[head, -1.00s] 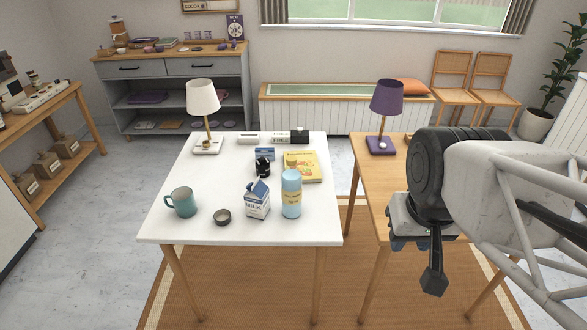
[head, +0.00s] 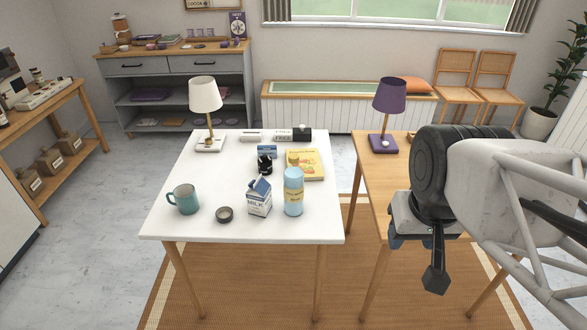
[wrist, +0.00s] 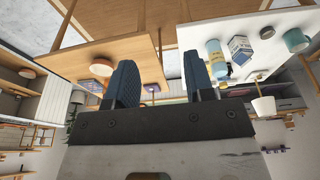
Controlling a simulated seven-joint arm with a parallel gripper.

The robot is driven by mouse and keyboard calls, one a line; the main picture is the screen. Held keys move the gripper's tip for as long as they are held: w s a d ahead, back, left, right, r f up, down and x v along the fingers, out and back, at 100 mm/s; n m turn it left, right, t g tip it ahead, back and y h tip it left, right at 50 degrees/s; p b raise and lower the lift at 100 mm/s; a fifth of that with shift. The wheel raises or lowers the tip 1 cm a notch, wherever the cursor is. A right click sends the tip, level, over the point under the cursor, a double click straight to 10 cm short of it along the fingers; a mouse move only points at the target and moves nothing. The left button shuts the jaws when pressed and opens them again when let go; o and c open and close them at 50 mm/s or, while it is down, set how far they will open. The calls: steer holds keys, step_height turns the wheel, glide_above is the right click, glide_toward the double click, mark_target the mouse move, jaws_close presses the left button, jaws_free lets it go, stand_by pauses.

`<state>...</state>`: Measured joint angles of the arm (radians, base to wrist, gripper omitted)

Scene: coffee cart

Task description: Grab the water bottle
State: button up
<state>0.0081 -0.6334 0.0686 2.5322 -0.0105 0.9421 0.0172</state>
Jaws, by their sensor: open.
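On the white table are a teal mug (head: 186,200), a small dark bowl (head: 224,214), a yellow book (head: 306,164), a black item (head: 265,163) and a white lamp (head: 206,96). A purple lamp (head: 388,98) stands on the wooden table (head: 366,180). A gap separates the tables.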

steer(key=o, duration=0.9)
steer(key=w+f+n+t, duration=0.1)
steer(key=w+f+t, duration=0.3)
steer(key=w, duration=1.2)
steer(key=n+t+y, duration=0.4)
steer(key=t+y, duration=0.1)
steer(key=t, duration=0.1)
glide_above(299, 188)
steer(key=s+d, duration=0.4)
steer(key=d, duration=0.5)
step_height(299, 188, down, 14)
steer(key=a+f+y, duration=0.1)
steer(key=a+f, duration=0.1)
steer(key=a+f+n+t+y, duration=0.1)
steer(key=f+y, duration=0.1)
steer(key=f, duration=0.1)
steer(key=w+a+f+n+y, duration=0.1)
steer(key=a+f+y, duration=0.1)
steer(key=shift+a+f+t, duration=0.3)
steer(key=shift+a+t, duration=0.05)
steer(key=shift+t, duration=0.05)
steer(key=shift+s+a+f+y, duration=0.2)
steer(key=shift+a+f+y, duration=0.1)
steer(key=shift+f+y, duration=0.15)
